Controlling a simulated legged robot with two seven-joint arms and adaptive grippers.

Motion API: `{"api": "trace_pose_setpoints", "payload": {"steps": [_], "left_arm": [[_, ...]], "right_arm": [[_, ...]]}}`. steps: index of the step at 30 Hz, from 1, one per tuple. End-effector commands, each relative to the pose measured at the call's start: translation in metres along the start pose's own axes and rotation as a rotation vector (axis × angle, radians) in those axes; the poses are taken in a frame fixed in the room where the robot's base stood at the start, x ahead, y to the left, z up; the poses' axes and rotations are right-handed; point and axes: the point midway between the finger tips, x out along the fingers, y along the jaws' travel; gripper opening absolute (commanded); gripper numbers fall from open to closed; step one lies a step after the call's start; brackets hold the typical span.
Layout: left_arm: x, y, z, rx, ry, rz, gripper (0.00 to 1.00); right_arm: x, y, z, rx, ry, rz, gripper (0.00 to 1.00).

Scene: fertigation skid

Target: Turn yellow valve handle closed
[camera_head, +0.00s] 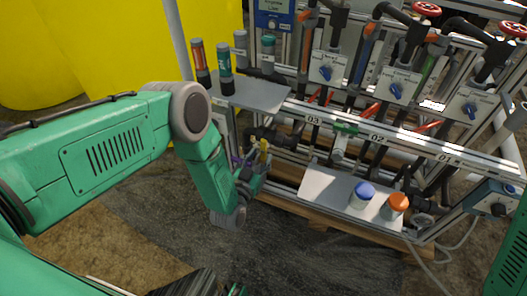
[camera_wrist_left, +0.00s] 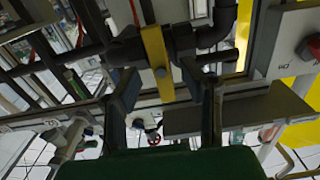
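The yellow valve handle (camera_wrist_left: 157,62) is a flat bar with a round bolt. In the left wrist view it stands roughly upright across a dark horizontal pipe. In the head view only a small part of the yellow handle (camera_head: 263,149) shows, just beyond my left gripper (camera_head: 252,172). In the left wrist view my left gripper (camera_wrist_left: 163,88) is open, with one dark finger on each side of the handle's lower part. Gaps show between the handle and both fingers, and I cannot tell any contact.
A grey shelf (camera_head: 255,94) with bottles stands above the valve. A lower shelf (camera_head: 318,186) holds a blue-capped jar (camera_head: 361,194) and an orange-capped jar (camera_head: 394,206). Grey rails, pipes and blue-knobbed boxes fill the skid. Dark floor (camera_head: 300,255) in front is clear.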

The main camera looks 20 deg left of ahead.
Motion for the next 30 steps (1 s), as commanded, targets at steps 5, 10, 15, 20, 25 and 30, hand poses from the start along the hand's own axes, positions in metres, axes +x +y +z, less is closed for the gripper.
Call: {"api": "trace_pose_setpoints", "payload": {"steps": [5, 10, 15, 20, 25, 30], "left_arm": [[-0.041, 0.0, 0.002, 0.001, -0.007, 0.001, 0.36], [-0.071, 0.0, 0.003, 0.001, -0.006, 0.001, 0.36], [-0.087, 0.0, 0.003, 0.001, -0.006, 0.001, 0.36], [-0.091, 0.0, 0.003, 0.001, -0.004, 0.001, 0.36], [-0.091, 0.0, 0.003, 0.001, -0.004, 0.001, 0.36], [-0.09, 0.0, 0.003, 0.001, -0.004, 0.001, 0.36]], "right_arm": [[0.0, 0.0, 0.0, 0.0, 0.0, 0.0, 0.4], [0.0, 0.0, 0.0, 0.0, 0.0, 0.0, 0.4], [0.0, 0.0, 0.0, 0.0, 0.0, 0.0, 0.4], [0.0, 0.0, 0.0, 0.0, 0.0, 0.0, 0.4], [0.001, 0.0, -0.002, 0.0, -0.002, 0.0, 0.4], [0.001, 0.0, -0.002, 0.0, -0.002, 0.0, 0.4]]}}
